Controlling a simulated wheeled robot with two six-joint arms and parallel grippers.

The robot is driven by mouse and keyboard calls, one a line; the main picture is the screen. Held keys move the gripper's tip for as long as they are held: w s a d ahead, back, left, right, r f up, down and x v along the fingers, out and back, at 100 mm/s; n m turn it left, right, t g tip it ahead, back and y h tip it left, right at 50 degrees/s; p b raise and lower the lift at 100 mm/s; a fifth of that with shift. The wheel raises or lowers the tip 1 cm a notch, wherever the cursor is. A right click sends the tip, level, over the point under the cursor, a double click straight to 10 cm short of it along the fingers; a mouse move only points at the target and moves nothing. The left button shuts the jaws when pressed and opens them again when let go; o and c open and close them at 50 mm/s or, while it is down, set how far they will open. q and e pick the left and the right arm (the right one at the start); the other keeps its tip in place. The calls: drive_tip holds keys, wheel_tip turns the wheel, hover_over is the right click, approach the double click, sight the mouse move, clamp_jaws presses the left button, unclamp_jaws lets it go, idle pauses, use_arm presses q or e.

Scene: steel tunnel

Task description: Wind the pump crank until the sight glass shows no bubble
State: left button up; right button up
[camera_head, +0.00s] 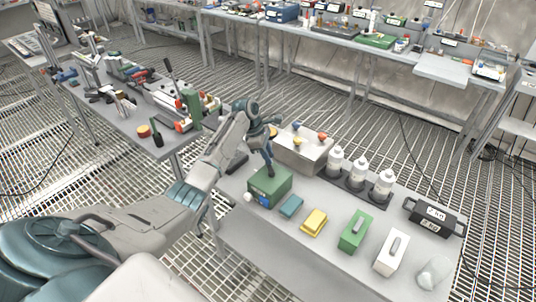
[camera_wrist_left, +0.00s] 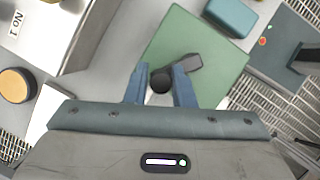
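The pump is a green box (camera_head: 270,187) on the grey table. In the left wrist view its green top (camera_wrist_left: 205,55) fills the upper middle. A short grey crank arm (camera_wrist_left: 187,64) lies over the top and ends at a round dark knob (camera_wrist_left: 160,82). My left gripper (camera_head: 269,170) points down over the box. In the left wrist view its blue fingers (camera_wrist_left: 161,84) stand close on both sides of the knob and appear shut on it. A small pale round part (camera_head: 248,197) shows at the box's left side. I cannot make out a bubble. My right gripper is not in view.
A grey box (camera_head: 303,149) with coloured knobs stands behind the pump, beside white bottles (camera_head: 335,162) in a dark rack. A blue block (camera_head: 291,206), yellow block (camera_head: 314,222), green case (camera_head: 355,231) and white case (camera_head: 391,252) lie to the right. The front table edge is clear.

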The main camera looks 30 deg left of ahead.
use_arm(q)
clamp_jaws()
drive_tip(key=shift+r, duration=0.1)
drive_tip(key=shift+w+d+r+m+p, duration=0.1)
drive_tip(key=shift+w+d+m+p, duration=0.1)
drive_tip(key=shift+m+p, duration=0.3)
drive_tip(key=shift+w+d+m+g+h, duration=0.15)
drive_tip(key=shift+m+g, duration=0.15)
drive_tip(key=shift+m, duration=0.3)
drive_tip(key=shift+w+d+m+g+h, duration=0.15)
drive_tip(key=shift+m+g, duration=0.15)
drive_tip(key=shift+m, duration=0.3)
drive_tip(key=m, duration=0.1)
drive_tip(key=d+m+g, duration=0.1)
drive_tip(key=shift+w+m, duration=0.25)
drive_tip(key=shift+m, duration=0.15)
drive_tip(key=shift+w+d+m+g+y, duration=0.15)
drive_tip(key=shift+d+m+g, duration=0.25)
drive_tip(key=shift+m, duration=0.65)
drive_tip(key=shift+d+m+g+y, duration=0.25)
drive_tip(key=shift+d+m+g, duration=0.15)
drive_tip(key=shift+m, duration=0.65)
